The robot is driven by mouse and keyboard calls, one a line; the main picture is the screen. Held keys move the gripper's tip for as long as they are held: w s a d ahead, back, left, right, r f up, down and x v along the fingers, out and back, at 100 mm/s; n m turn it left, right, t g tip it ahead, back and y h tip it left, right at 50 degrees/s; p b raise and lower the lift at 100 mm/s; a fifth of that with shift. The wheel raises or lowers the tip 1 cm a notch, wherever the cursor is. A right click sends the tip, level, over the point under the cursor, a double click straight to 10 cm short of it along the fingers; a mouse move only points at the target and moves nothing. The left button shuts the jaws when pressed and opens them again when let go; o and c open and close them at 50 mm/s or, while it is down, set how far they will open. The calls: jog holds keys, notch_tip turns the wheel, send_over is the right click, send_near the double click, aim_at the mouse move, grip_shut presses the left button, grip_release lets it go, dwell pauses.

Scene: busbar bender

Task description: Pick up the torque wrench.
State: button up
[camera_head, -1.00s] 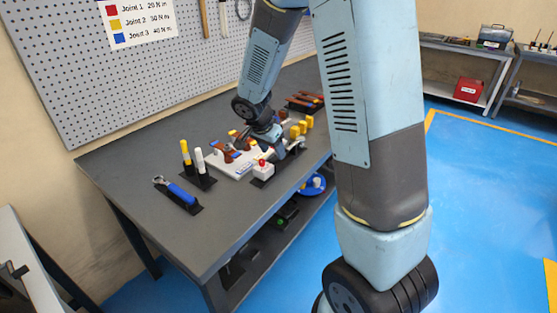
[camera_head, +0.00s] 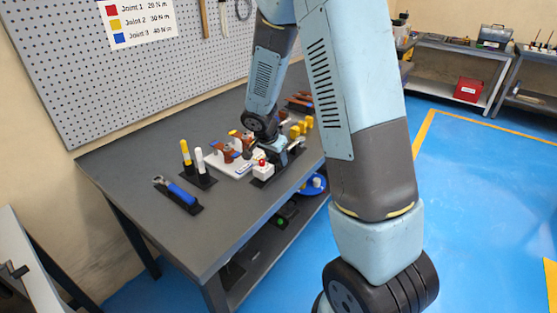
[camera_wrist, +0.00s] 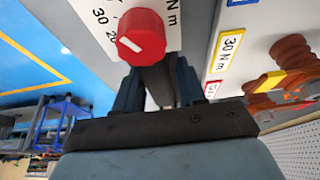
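A red knob (camera_wrist: 142,38) with a white pointer and an N m scale covers the region in front of the fingertips. Whether they grip anything is unclear.
A white board with brown parts (camera_head: 228,155) and yellow blocks (camera_head: 302,127) are near the gripper. A pegboard (camera_head: 150,85) backs the bench.

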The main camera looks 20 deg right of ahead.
grip_shut()
